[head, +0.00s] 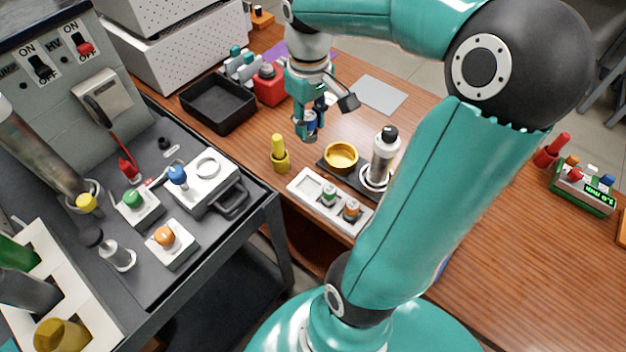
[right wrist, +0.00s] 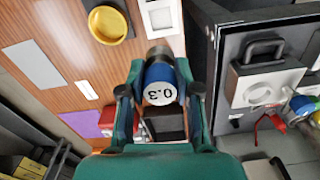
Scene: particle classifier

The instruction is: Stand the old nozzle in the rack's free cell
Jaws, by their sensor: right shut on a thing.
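My right gripper (head: 307,134) is shut on the nozzle (head: 310,120), which has a blue band and hangs above the table. In the right wrist view the nozzle (right wrist: 160,84) shows a blue body, a white end face marked "0.3" and a metal part, between the fingers of the right gripper (right wrist: 160,98). The white rack (head: 330,215) lies on the wooden table, below and to the right of the gripper. Its left cell (head: 308,186) looks empty; the other two hold a green-banded and an orange-banded nozzle. My left gripper is not in view.
A yellow dish (head: 341,155) and a silver cylinder (head: 384,155) stand on a dark base behind the rack. A yellow tool (head: 279,155) stands upright left of it. A black tray (head: 218,103) and red container (head: 269,86) are farther back. The grey cart (head: 150,280) is at left.

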